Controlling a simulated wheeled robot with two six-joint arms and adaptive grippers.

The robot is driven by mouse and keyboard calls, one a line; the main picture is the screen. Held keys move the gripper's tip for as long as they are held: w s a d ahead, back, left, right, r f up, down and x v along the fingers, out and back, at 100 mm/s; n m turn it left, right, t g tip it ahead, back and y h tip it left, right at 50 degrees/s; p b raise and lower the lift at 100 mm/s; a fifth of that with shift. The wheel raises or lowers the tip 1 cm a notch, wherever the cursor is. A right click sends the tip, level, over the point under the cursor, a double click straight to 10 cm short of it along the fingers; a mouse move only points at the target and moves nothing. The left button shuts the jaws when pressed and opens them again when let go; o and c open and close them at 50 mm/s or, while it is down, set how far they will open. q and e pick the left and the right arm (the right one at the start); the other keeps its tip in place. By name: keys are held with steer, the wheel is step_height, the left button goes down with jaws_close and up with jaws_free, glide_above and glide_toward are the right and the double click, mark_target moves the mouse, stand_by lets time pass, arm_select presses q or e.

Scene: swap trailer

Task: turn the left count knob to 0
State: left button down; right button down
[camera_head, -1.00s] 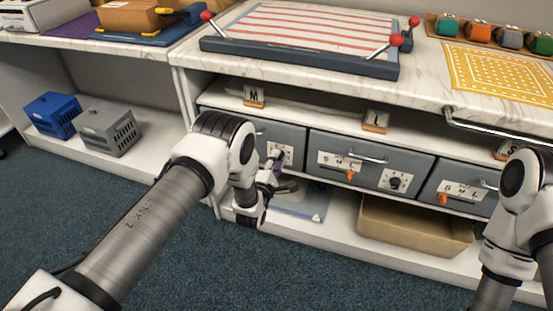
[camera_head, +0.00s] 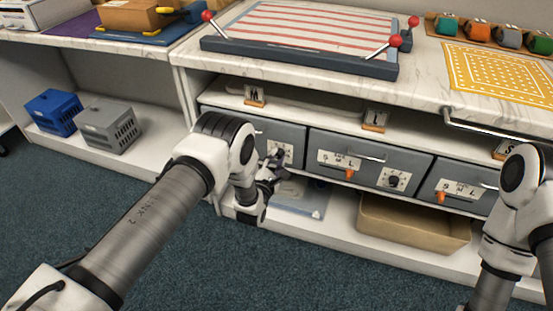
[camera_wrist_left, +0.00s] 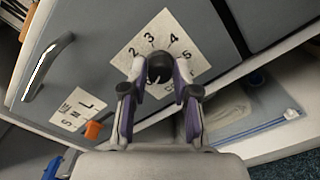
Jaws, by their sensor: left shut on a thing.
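The left count knob (camera_wrist_left: 160,68) is black and sits on a white dial plate (camera_wrist_left: 152,38) on a grey drawer front. The digits 2, 3, 4 and 5 show around it in the left wrist view; lower parts of the dial are hidden by my fingers. My left gripper (camera_wrist_left: 160,82) is shut on the knob, one finger on each side. In the head view the left gripper (camera_head: 277,164) is at the left drawer, just in front of its dial plate (camera_head: 283,150). The knob's pointer cannot be made out. My right arm shows at the right edge, its gripper out of frame.
The middle drawer has its own black knob (camera_head: 393,181) and orange lever (camera_head: 349,173). A metal handle (camera_wrist_left: 47,67) and orange lever (camera_wrist_left: 93,130) are near the left gripper. A tan bin (camera_head: 412,225) stands on the shelf below.

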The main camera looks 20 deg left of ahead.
arm_select(q)
steer(key=c, duration=0.9)
jaws_free()
steer(key=shift+o, duration=0.2)
steer(key=s, duration=1.2)
steer(key=shift+a, duration=0.2)
